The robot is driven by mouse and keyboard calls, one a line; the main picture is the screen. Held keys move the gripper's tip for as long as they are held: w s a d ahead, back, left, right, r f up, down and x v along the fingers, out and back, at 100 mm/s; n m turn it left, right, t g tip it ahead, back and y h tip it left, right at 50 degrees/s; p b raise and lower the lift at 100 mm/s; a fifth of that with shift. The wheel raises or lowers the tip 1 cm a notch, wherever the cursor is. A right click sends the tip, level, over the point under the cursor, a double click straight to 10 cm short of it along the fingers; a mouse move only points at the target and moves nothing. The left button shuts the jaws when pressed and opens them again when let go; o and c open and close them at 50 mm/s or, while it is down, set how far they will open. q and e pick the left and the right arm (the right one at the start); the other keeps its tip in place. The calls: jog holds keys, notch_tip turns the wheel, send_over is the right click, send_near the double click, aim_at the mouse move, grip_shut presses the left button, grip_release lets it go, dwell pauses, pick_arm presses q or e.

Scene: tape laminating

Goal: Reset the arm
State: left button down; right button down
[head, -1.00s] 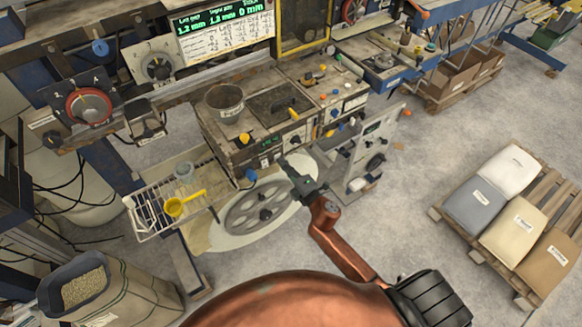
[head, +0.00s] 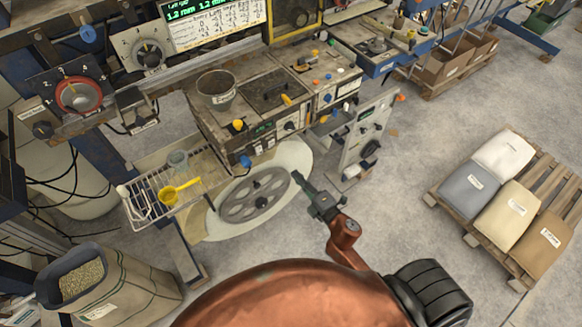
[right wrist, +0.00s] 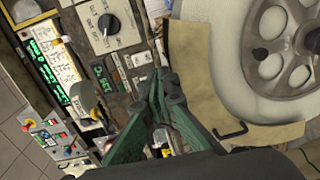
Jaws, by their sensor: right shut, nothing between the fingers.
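My right gripper (head: 302,181) is at the end of the copper-coloured arm, in front of the workbench and at the right edge of the grey reel (head: 254,197). Its green fingers are together and hold nothing. They also show in the right wrist view (right wrist: 163,82), pointing toward the control panels, with the reel (right wrist: 285,45) at the upper right. My left gripper is in neither current view.
The workbench (head: 262,104) carries a metal pot (head: 215,88) and several knobs. A wire rack (head: 150,205) with a yellow scoop (head: 180,191) juts out at left. A sack of pellets (head: 115,285) stands front left. A pallet (head: 540,170) with bags is at right; grey floor between is clear.

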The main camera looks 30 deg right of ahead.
jog(key=shift+s+d+f, duration=0.1)
jog(key=shift+s, duration=0.3)
jog(key=s+d+f+m+g+h, duration=0.1)
jog(key=s+d+f+m+g, duration=0.2)
jog(key=f, duration=1)
jog(key=s+d+f+m+g+h, duration=0.15)
jog(key=s+f+m, duration=0.3)
jog(key=f, duration=0.75)
jog(key=s+d+f+m+g+h, duration=0.1)
jog(key=s+d+f+m+g, duration=0.3)
jog(key=f, duration=0.9)
jog(key=s+f+m+g, duration=0.2)
jog(key=s+f, duration=0.5)
jog(key=s, duration=0.5)
jog(key=s+a+f+m+g, duration=0.1)
jog(key=s+f+m+g, duration=0.1)
jog(key=s+f, duration=0.5)
jog(key=s+a+f+m+g, duration=0.1)
jog(key=s+f+g, duration=0.3)
jog(key=s, duration=1.3)
notch_tip(320, 180, down, 3)
jog(key=shift+s+a+f+m, duration=0.1)
jog(key=shift+s+a+m, duration=0.2)
jog(key=shift+m, duration=0.55)
